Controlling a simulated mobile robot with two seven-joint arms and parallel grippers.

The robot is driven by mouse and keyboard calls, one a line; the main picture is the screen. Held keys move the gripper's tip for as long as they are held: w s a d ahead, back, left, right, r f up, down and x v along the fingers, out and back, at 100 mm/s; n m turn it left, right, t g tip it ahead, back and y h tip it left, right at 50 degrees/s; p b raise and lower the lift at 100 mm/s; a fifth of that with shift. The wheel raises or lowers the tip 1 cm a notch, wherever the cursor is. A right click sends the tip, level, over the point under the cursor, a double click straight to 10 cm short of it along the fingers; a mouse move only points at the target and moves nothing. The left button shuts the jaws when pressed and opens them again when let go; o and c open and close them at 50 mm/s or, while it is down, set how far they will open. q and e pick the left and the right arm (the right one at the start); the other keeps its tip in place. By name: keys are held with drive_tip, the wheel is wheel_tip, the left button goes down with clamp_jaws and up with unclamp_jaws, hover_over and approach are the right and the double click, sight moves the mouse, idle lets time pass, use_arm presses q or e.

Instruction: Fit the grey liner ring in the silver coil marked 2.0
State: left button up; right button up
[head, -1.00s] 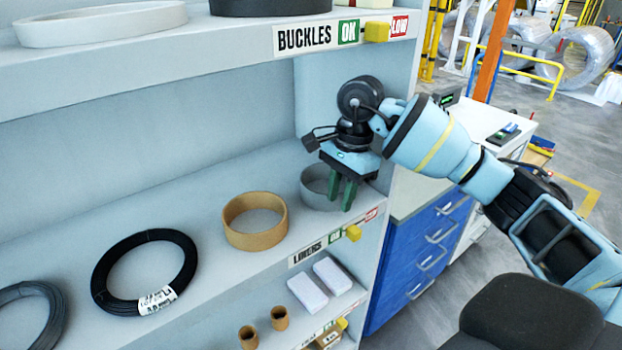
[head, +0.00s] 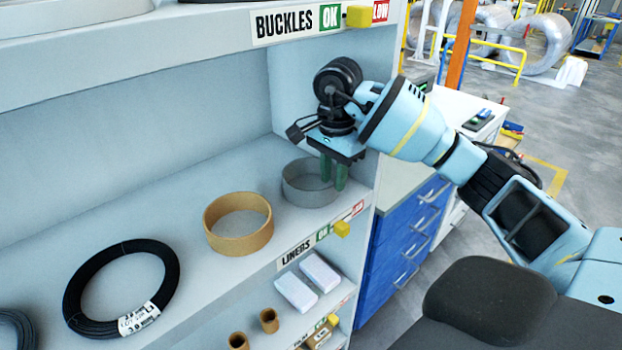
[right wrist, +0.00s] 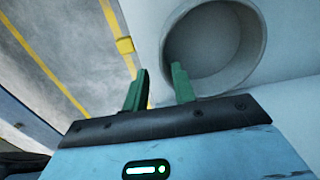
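The grey liner ring (head: 297,196) lies flat at the right end of the middle shelf, and it also shows in the right wrist view (right wrist: 256,62). My right gripper (head: 334,184) points down at the ring's right side. In the right wrist view its green fingers (right wrist: 160,77) stand apart with a gap between them. One finger overlaps the ring's rim and the other is outside the ring; contact cannot be told. A dark grey coil (head: 15,330) is cut off at the lower left, with no mark visible. I see no coil marked 2.0. My left gripper is not in view.
A tan ring (head: 240,240) stands left of the grey ring. A black coil (head: 75,290) with a white tag lies further left. The upper shelf (head: 190,35) overhangs, and the shelf's side panel is close to my right gripper. White blocks (head: 295,292) lie below.

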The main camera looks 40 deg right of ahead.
sight(331, 190)
drive_tip(key=f, duration=0.4)
drive_tip(key=shift+w+f, duration=0.15)
drive_tip(key=shift+w, duration=0.05)
clamp_jaws()
